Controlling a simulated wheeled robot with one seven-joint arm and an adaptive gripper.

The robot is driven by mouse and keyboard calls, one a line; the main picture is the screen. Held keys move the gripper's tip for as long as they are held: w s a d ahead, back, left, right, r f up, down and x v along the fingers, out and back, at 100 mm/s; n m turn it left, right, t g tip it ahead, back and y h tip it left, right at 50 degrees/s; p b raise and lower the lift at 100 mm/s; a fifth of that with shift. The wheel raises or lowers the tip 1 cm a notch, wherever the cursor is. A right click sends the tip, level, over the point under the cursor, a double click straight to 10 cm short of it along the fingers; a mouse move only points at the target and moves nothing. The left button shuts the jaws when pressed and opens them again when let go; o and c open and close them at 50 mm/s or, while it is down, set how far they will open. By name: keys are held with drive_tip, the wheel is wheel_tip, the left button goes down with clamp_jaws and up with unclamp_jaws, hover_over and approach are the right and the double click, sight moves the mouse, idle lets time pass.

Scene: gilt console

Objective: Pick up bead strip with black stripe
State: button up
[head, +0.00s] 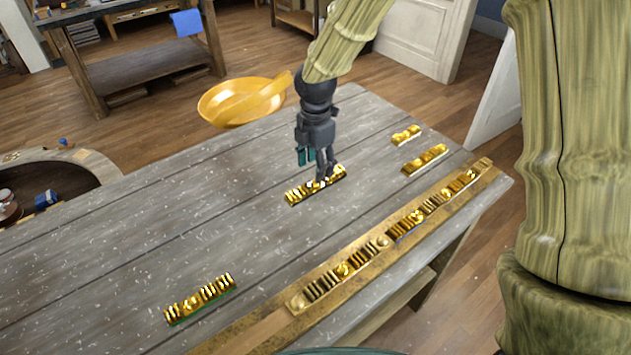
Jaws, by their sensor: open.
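A gold bead strip (300,194) lies on the grey plank table near its middle, with a dark edge along its lower side that looks black. My gripper (315,168) is over this strip, pointing down, with its fingers apart. The fingers hide part of the strip's upper side. I cannot tell whether they touch it. Another gold bead strip (200,298) with a green edge lies at the front left.
A long gilt rail (275,323) with bead pieces set in it runs along the table's right side; one piece shows a blue edge. Two shorter gold pieces (425,159) (406,135) lie at the far right.

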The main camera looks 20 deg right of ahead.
sight(316, 184)
drive_tip(key=shift+s+f, duration=0.2)
drive_tip(key=shift+f, duration=0.3)
drive_tip(key=shift+d+f+p, duration=0.1)
drive_tip(key=shift+f+p, duration=0.8)
drive_tip(key=shift+f, duration=1.4)
drive_tip(key=c, duration=1.2)
